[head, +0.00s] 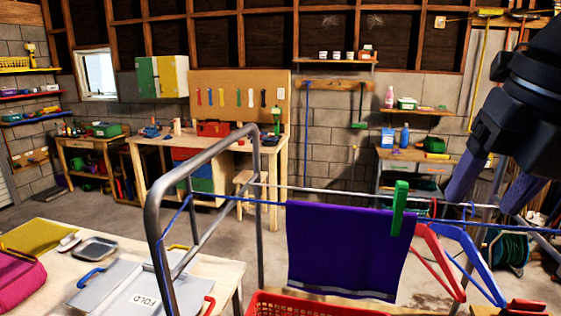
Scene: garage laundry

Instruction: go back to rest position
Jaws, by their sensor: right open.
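My right gripper (494,186) is at the upper right of the head view, pointing down. Its two fingers are apart with nothing visible between them. It hangs near the drying line, above and right of the hung cloth. The purple cloth (340,250) hangs over the line with a green clothespin (399,208) clipped at its top right. My left gripper is out of view.
A grey metal frame (152,215) holds the line in front of me. A red basket (310,303) is below the cloth. Red and blue hangers (480,262) hang at the right. A table (215,272) with a folding board (125,285) is at the lower left.

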